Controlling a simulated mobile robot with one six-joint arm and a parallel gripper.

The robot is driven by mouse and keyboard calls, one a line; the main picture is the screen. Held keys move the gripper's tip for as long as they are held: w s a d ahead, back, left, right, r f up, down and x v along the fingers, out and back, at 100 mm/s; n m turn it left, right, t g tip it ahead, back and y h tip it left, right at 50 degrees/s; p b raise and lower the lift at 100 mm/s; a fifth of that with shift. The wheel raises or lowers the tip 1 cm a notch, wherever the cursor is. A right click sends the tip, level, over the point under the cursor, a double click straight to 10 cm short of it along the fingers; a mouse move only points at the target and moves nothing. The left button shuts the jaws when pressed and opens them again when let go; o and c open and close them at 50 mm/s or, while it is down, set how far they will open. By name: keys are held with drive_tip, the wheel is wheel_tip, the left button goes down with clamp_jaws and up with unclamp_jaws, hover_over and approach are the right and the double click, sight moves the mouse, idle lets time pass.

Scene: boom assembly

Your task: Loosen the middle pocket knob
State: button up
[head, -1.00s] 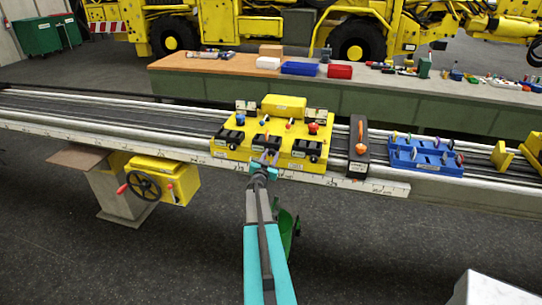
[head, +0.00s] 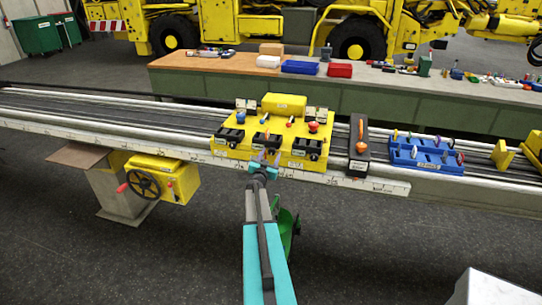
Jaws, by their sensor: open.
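The yellow carriage plate (head: 240,151) sits on the boom rails and carries three dark pockets along its front side. The middle pocket (head: 267,138) is just beyond my gripper. Its knob is too small to make out clearly, and my gripper's fingers are close in front of it. My gripper (head: 266,157) is open at the front edge of the yellow plate, with its fingers spread and nothing seen between them. I cannot tell whether a finger touches the knob. The left pocket (head: 229,135) and right pocket (head: 309,147) stand to either side.
A dark block with an orange lever (head: 358,148) and a blue fixture (head: 424,156) stand on the rails to the right. A handwheel box (head: 160,180) hangs below the rail at left. A workbench (head: 215,65) with bins stands behind. The floor in front is mostly clear.

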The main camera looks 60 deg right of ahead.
drive_tip(key=b+v, duration=0.4)
drive_tip(key=v, duration=0.9)
idle(0.4)
drive_tip(key=shift+w, duration=0.15)
idle(0.3)
